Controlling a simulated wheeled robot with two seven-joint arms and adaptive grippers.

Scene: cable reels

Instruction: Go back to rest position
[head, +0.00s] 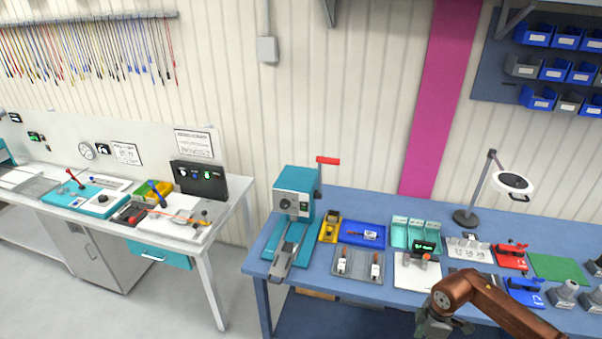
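One of my arms, copper-brown, comes in from the lower right, and its grey gripper (438,325) hangs at the bottom edge of the head view. I take it as my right gripper. It is in front of the near edge of the blue workbench (345,208). The fingers are cut off by the frame, so I cannot tell whether they are open or shut, or whether they hold anything. My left gripper is not in view.
The blue bench bears a teal machine with a red handle (294,205), a grey tray (357,263), teal bins (415,232), red (510,257) and blue (524,291) devices, and a lamp (512,182). A white table (226,200) stands left. Floor shows between them.

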